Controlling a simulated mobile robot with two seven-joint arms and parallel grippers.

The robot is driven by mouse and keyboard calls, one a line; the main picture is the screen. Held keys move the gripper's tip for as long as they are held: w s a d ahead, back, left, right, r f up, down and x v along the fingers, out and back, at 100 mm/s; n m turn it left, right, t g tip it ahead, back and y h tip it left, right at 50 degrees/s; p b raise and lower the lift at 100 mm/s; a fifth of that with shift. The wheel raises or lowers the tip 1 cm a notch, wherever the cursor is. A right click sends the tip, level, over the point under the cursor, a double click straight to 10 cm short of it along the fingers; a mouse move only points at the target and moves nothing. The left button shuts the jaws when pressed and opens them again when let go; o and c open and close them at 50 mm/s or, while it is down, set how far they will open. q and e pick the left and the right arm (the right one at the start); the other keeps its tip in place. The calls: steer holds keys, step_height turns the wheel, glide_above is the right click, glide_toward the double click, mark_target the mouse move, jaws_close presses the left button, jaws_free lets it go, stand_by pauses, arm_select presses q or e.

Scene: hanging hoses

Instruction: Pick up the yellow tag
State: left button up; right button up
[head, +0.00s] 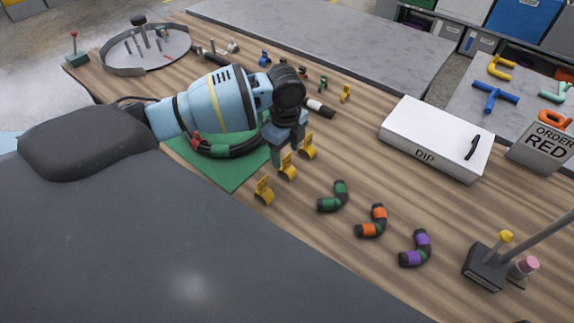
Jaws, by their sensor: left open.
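Three yellow tag-like pieces with dark bases stand in a slanting row on the wooden table: the nearest (264,190), the middle one (288,170) and the farthest (308,147). A smaller yellow piece (345,94) stands farther back, beyond a black-and-white marker. My left gripper (287,150) points down, open, with its fingers just behind and above the middle yellow piece. It appears empty. Whether a finger touches a yellow piece I cannot tell. My right gripper is out of view.
Green (334,197), orange (372,221) and purple (415,248) hose bends lie to the right. A white box (435,130) marked DIP and a lever box (485,267) stand farther right.

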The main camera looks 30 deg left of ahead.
mark_target(287, 167)
arm_select(q)
step_height(287, 167, down, 4)
steer(key=shift+w+d, duration=0.1)
steer(key=shift+c, duration=0.2)
steer(key=c, duration=1)
